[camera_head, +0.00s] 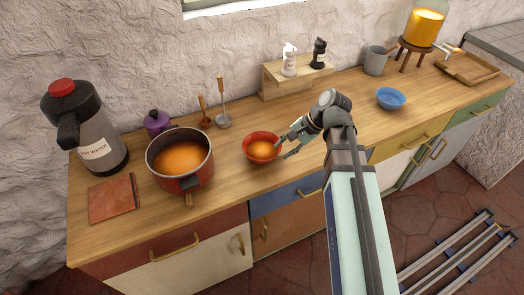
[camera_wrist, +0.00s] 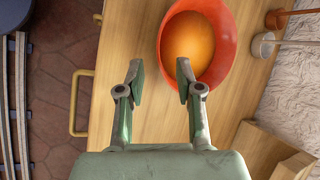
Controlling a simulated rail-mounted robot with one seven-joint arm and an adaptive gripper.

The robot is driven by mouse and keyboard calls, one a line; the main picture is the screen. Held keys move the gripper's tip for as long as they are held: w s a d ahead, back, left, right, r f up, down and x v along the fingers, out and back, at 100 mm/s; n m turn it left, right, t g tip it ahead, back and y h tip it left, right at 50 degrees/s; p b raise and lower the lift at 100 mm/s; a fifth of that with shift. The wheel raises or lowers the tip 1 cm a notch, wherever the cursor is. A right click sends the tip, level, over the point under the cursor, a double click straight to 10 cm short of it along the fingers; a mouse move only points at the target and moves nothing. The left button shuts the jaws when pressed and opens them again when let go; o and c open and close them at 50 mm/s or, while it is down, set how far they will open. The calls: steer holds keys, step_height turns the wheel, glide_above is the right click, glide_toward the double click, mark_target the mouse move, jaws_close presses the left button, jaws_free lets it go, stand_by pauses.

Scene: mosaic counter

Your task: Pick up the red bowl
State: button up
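The red bowl (camera_head: 268,136) stands upright on the wooden counter, in front of my gripper, and holds orange soup. In the wrist view the red bowl (camera_wrist: 226,48) is at the top, a little right of centre. My gripper (camera_head: 282,147) is at the bowl's right side. Nothing is held.
A large red pot (camera_head: 181,182) of orange soup stands left of the bowl. A wooden shelf (camera_head: 283,85) with two bottles is at the back.

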mark_target(278, 154)
steer(key=shift+p+x, duration=0.9)
steer(key=shift+x, duration=2.65)
steer(key=shift+w, duration=0.1)
jaws_close()
